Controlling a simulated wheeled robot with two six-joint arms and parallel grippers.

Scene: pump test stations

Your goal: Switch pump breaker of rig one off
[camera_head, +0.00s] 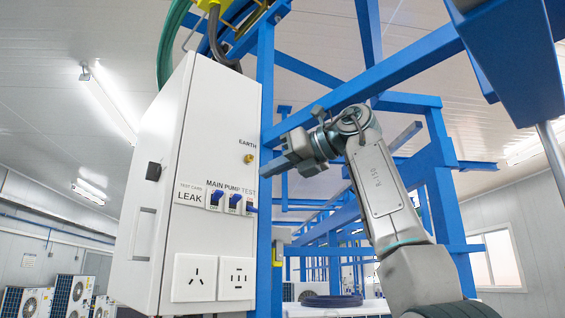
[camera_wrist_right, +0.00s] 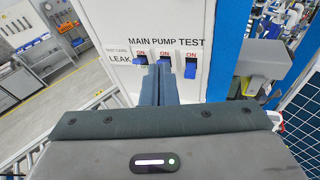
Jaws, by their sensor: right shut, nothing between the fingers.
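The white control box (camera_head: 215,165) carries a row of three breakers with blue levers, labelled MAIN, PUMP and TEST. The pump breaker (camera_head: 234,201) is the middle one; its lever appears raised, like that of the main breaker (camera_head: 215,197). The test breaker's lever (camera_head: 251,209) sits lower. My right gripper (camera_head: 268,168) is shut and empty, to the right of the box face in the head view. In the right wrist view its closed fingers (camera_wrist_right: 158,84) point at the pump breaker (camera_wrist_right: 165,58) and partly cover it; contact cannot be told. My left gripper is not in view.
Two sockets (camera_head: 194,278) lie low on the box face, and a brass EARTH terminal (camera_head: 249,158) is at its upper right. A blue frame post (camera_head: 265,200) stands right beside the box. Blue beams (camera_head: 400,70) cross behind and above my right arm.

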